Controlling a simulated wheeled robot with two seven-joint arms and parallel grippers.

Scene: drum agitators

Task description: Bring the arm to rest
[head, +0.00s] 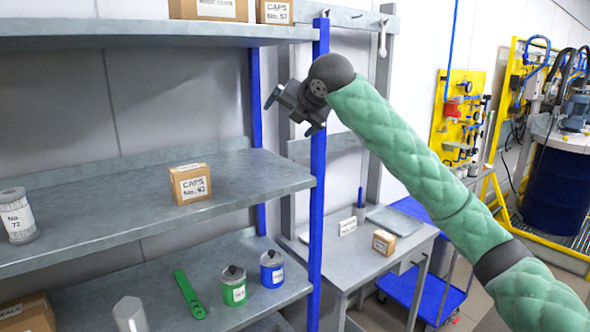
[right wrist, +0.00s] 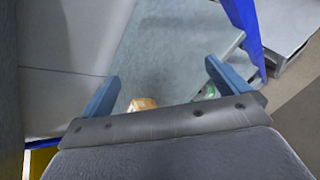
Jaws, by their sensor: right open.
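My right arm, with green padded sleeves, reaches in from the lower right of the head view. My right gripper (head: 291,113) is raised beside the blue front post of the grey shelf unit (head: 318,165), above the level of the middle shelf. Its jaws are apart with nothing between them in the head view. In the right wrist view the two blue-grey fingers (right wrist: 160,80) stand wide apart over a grey surface. I cannot tell whether the gripper touches the post. My left gripper is in neither view.
A CAPS carton (head: 190,184) stands on the middle shelf. Below are a green can (head: 233,287), a blue can (head: 271,270) and a green tool (head: 189,295). A grey workbench (head: 345,267) and blue cart (head: 420,288) stand right, a blue drum (head: 557,185) beyond.

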